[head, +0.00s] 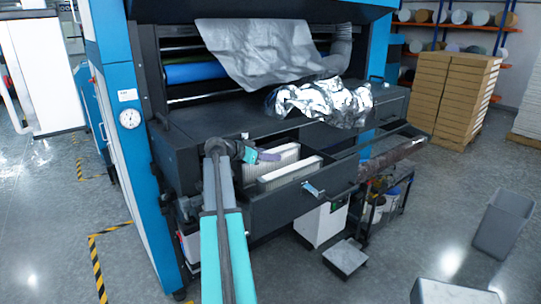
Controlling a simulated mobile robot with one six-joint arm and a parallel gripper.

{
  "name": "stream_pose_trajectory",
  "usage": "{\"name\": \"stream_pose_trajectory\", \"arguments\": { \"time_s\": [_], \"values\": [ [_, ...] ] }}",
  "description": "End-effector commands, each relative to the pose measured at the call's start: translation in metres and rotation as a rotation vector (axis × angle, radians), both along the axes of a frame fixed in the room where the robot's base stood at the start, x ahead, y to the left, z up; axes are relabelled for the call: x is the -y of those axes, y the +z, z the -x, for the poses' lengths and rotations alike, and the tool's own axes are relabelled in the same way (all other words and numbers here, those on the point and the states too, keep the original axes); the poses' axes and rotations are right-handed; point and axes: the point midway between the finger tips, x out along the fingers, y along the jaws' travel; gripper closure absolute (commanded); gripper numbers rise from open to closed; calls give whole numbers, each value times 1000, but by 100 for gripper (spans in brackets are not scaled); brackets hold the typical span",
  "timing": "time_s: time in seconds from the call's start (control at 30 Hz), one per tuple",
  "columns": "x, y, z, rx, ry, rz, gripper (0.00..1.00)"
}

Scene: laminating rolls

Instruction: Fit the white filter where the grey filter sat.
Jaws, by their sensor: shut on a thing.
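An open dark drawer (262,208) sticks out from the front of the blue and black machine. Two pale, pleated filter-like blocks stand in it, side by side. The rear one, a white filter (287,154), is at the fingers of my gripper (266,156), which is shut on it at its left end. The front block (290,174) has a white top edge and a slightly greyer side. I cannot make out a clearly grey filter. The lower parts of both blocks are hidden by the drawer wall, and my gripper covers part of the rear one.
Crumpled silver foil (322,102) lies on the machine's ledge above the drawer. A second open drawer (385,150) is at the right. A black cart (385,205) with containers stands below it. A grey bin (503,222) and cardboard stacks (455,98) are further right.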

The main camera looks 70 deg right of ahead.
Motion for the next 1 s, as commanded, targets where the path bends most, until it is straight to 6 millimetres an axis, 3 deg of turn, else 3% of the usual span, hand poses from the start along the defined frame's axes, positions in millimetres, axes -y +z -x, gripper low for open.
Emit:
{"name": "stream_pose_trajectory", "arguments": {
  "time_s": [0.97, 1.0],
  "values": [
    [1, -11, 2, -1, -2, 2, 100],
    [1, -11, 2, 0, -2, 0, 64]
  ]
}}
